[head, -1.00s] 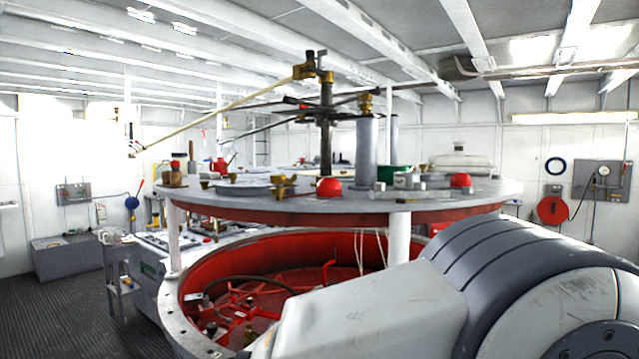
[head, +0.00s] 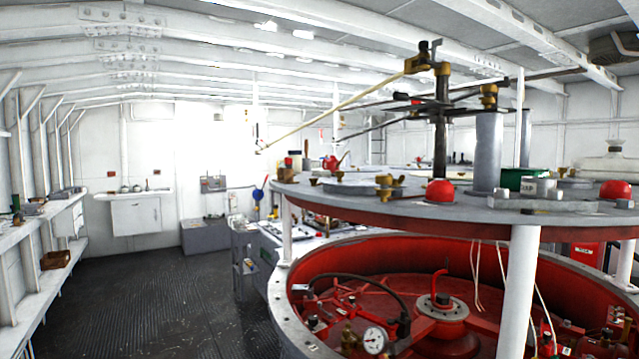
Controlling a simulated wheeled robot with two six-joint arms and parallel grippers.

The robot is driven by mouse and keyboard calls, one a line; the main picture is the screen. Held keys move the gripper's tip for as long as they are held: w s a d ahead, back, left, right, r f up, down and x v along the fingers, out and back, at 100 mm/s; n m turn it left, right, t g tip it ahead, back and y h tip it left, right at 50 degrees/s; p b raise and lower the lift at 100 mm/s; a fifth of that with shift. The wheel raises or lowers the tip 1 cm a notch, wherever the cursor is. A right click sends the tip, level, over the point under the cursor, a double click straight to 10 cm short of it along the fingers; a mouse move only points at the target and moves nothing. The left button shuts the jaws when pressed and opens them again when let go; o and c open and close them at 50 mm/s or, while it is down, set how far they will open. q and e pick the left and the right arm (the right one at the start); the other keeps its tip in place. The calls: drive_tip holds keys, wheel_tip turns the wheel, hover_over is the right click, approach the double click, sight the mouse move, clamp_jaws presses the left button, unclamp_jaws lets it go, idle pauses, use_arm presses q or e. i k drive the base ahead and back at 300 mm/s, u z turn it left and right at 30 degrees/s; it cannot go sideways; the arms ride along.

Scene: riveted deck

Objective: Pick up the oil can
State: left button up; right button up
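Neither of my grippers is in view.
Below the top is a red-lined round well (head: 460,255) with a gauge (head: 375,340) and pipes. A central post (head: 440,140) carries long rods. A white post (head: 520,290) supports the top. A shelf (head: 40,225) runs along the left wall. The dark ribbed floor (head: 160,295) is clear.

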sight(333, 164)
drive_tip(key=u, duration=0.9)
drive_tip(key=i, duration=5.55)
drive_tip(key=z, duration=3.2)
